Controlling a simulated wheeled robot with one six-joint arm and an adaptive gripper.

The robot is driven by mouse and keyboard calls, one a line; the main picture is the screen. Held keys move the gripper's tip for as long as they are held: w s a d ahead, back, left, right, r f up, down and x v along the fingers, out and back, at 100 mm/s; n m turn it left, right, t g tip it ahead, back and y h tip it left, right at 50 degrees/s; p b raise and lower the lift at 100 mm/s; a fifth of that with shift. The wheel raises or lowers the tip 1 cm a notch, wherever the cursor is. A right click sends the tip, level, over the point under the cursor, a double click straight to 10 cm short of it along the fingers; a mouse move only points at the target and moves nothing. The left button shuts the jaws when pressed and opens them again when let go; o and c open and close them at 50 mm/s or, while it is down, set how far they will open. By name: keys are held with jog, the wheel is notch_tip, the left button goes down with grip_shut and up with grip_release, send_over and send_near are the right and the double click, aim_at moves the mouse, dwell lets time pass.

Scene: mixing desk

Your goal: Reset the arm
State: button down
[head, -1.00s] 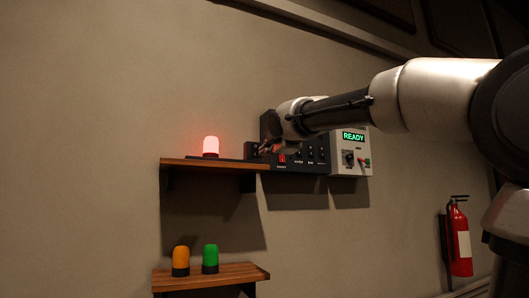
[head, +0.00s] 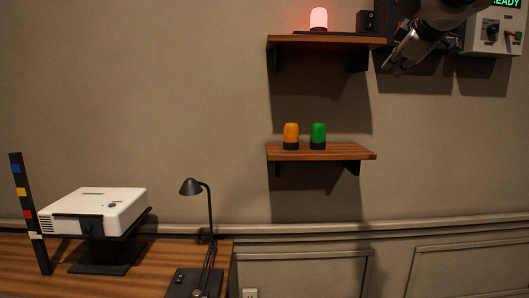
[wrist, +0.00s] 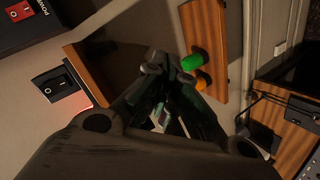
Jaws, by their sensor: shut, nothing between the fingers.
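My gripper (head: 394,63) is at the upper right of the head view, in front of the wall and just right of the upper shelf. Its fingers point down and left. In the wrist view my gripper (wrist: 158,68) has its fingertips together with nothing held. The arm behind it reaches out of the top of the head view and hides much of the black switch panel. The wrist view shows part of that panel (wrist: 28,40), with a red switch marked power.
The upper shelf (head: 300,38) carries a lit red beacon (head: 318,18) and a black rocker switch (head: 367,21). The lower shelf (head: 350,154) holds orange (head: 291,135) and green (head: 318,135) beacons. A grey READY box (head: 480,38) hangs right. A projector (head: 95,210) and lamp (head: 208,215) stand lower left.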

jog(key=s+d+f+m+g, duration=0.1)
jog(key=s+f+m+g, duration=0.3)
jog(key=s+f, duration=0.9)
jog(key=s+d+f+m+g, duration=0.1)
jog(key=s+f+m+g, duration=0.3)
jog(key=s+f, duration=0.9)
notch_tip(320, 180, down, 6)
jog(key=m, duration=0.3)
jog(key=shift+r+g, duration=0.2)
jog(key=shift+g, duration=0.1)
